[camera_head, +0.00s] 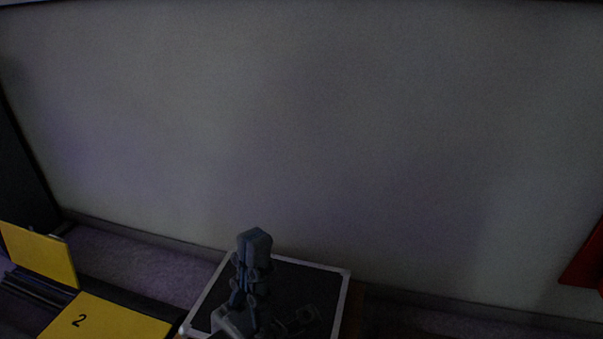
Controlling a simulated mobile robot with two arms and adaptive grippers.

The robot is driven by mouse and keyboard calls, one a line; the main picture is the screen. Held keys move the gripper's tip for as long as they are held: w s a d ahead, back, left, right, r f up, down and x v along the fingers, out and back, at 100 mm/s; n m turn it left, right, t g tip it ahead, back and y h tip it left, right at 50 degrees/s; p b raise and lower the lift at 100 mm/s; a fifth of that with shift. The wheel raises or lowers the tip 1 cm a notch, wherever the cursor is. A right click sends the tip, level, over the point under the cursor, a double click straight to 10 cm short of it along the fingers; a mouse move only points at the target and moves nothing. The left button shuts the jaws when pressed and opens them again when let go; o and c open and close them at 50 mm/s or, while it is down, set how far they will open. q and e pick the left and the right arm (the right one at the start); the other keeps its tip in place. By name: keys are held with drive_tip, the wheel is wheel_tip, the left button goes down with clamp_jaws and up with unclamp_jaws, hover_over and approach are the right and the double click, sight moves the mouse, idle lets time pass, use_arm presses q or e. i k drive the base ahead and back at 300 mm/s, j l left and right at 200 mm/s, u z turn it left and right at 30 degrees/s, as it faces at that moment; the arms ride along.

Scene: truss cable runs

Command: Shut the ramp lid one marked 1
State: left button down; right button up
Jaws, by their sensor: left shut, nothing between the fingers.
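A yellow lid marked 2 (105,321) lies flat at the bottom left. Another yellow lid (38,254) stands raised to its left, and no number can be read on it. Dark parallel cables or channels (38,288) show below the raised lid. No lid with a readable 1 is in view. My left gripper (254,243) points up in front of a dark panel, shut and empty, to the right of both lids and apart from them. My right gripper is not in view.
A dark panel with a pale rim (346,296) lies behind my left gripper. A plain grey wall (320,120) fills the back. A red object (585,262) is cut off at the right edge. A dark upright (18,170) stands at the left edge.

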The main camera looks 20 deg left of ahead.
sight(48, 258)
drive_tip(key=u, duration=2.55)
drive_tip(key=i+j, duration=0.4)
drive_tip(key=i, duration=0.2)
drive_tip(key=i+j, duration=0.4)
drive_tip(key=i, duration=0.15)
drive_tip(key=i+j, duration=0.4)
drive_tip(key=i, duration=0.2)
drive_tip(key=i+j, duration=0.4)
drive_tip(key=i, duration=0.2)
